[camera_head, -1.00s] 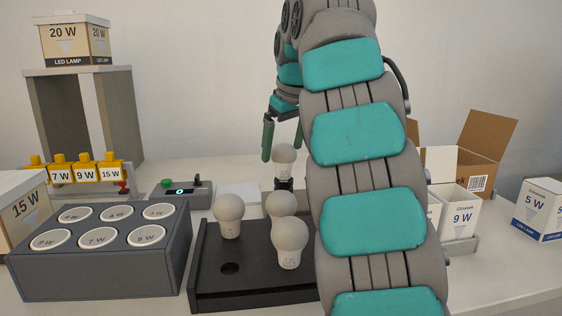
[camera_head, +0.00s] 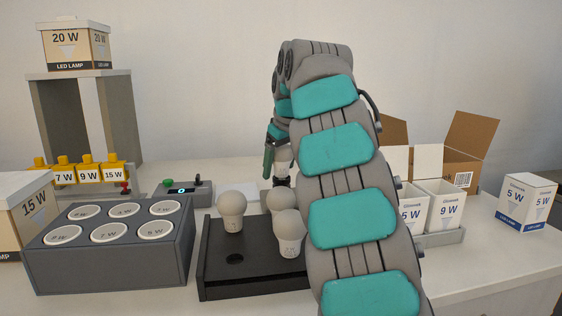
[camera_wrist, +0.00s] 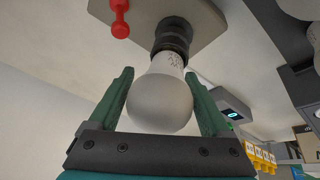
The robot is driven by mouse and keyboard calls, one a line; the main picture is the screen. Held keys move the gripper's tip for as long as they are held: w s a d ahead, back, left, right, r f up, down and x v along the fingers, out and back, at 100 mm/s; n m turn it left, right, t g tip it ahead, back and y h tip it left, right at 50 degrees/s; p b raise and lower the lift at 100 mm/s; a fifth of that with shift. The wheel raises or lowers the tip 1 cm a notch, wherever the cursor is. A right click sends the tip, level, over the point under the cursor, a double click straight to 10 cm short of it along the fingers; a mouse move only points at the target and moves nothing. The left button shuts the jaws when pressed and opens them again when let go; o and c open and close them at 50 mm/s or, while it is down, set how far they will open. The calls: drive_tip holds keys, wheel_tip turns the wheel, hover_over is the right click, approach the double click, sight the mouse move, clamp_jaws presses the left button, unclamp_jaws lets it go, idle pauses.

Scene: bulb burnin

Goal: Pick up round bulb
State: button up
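A round white bulb (camera_wrist: 160,102) stands in a black socket (camera_wrist: 173,36). In the head view, this bulb (camera_head: 281,168) shows behind the black tray, partly hidden by my gripper. My gripper (camera_wrist: 160,78) has its two green fingers on opposite sides of the bulb, with narrow gaps visible beside the glass. In the head view, my gripper (camera_head: 278,160) points down over the bulb, and my arm hides part of it.
A grey block with several labelled round wells (camera_head: 110,272) stands at the left. A small device with a green button (camera_head: 187,190) is left of the socket. White boxes (camera_head: 443,208) and an open carton (camera_head: 470,155) stand at the right. A red knob (camera_wrist: 120,18) is near the socket.

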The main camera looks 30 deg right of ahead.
sight(279, 151)
drive_tip(key=c, duration=1.1)
drive_tip(key=shift+r, duration=0.2)
drive_tip(key=shift+a+r, duration=0.2)
drive_tip(key=shift+r, duration=1.15)
drive_tip(key=shift+r, duration=0.25)
drive_tip(key=shift+d, duration=0.1)
drive_tip(key=shift+s, duration=0.15)
drive_tip(key=s+a+b, duration=0.1)
drive_tip(key=s, duration=0.4)
drive_tip(key=s+a+r+b, duration=0.1)
drive_tip(key=s+a, duration=0.1)
drive_tip(key=s, duration=0.3)
drive_tip(key=s+a+b, duration=0.1)
drive_tip(key=s, duration=0.4)
drive_tip(key=shift+a+r, duration=0.25)
